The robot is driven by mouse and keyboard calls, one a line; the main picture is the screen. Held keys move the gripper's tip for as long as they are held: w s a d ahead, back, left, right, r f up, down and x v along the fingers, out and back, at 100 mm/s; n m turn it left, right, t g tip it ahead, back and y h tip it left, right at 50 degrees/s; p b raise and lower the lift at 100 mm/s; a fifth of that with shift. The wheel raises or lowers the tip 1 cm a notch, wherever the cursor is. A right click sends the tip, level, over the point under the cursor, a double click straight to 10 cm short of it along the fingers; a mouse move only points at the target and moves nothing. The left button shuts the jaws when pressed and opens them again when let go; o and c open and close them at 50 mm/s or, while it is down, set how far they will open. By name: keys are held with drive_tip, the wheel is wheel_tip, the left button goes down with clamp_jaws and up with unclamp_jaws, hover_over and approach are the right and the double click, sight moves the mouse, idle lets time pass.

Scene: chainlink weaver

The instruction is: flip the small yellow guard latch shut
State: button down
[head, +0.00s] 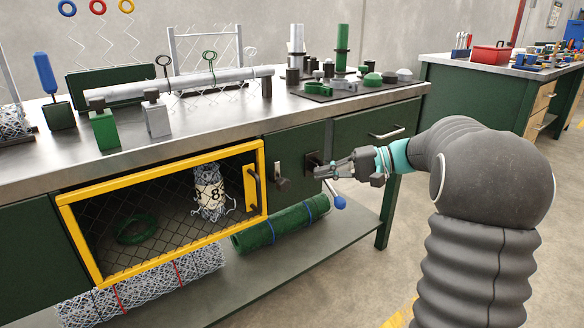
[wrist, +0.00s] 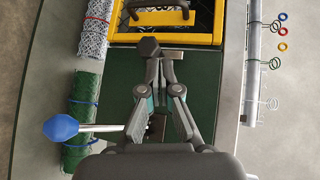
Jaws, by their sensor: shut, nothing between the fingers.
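The yellow-framed mesh guard (head: 82,247) covers the opening in the green bench front; its dark handle (head: 257,188) is at its right side. Its yellow frame also shows at the top of the wrist view (wrist: 200,39). A small fitting (head: 283,184) with a dark knob sits on the green panel just right of the guard. It also shows in the wrist view (wrist: 149,46). I cannot make out a separate yellow latch. My gripper (head: 322,172) is shut and empty in front of the panel, right of this fitting. In the wrist view its fingertips (wrist: 160,64) are close beside the fitting; contact cannot be told.
A lever with a blue ball (head: 340,202) hangs below my gripper. A green mesh roll (head: 281,223) lies on the lower shelf. The benchtop holds a long pipe (head: 190,83) and several clamps. Open floor lies right of the bench.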

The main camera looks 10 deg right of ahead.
drive_tip(key=w+d+t+y, duration=0.1)
drive_tip(key=w+d+y, duration=0.1)
drive_tip(key=w+d, duration=0.3)
drive_tip(key=shift+d+f+t+y, duration=0.35)
drive_tip(key=shift+d+t+y, duration=0.05)
drive_tip(key=shift+d, duration=0.4)
drive_tip(key=shift+w, duration=0.1)
drive_tip(key=x, duration=1)
drive_tip(key=shift+a, duration=0.1)
drive_tip(key=a, duration=0.1)
drive_tip(key=s+a, duration=0.1)
drive_tip(key=shift+s+a, duration=0.25)
drive_tip(key=shift+a, duration=0.05)
drive_tip(key=shift+s+a, duration=0.2)
drive_tip(key=shift+a, duration=0.2)
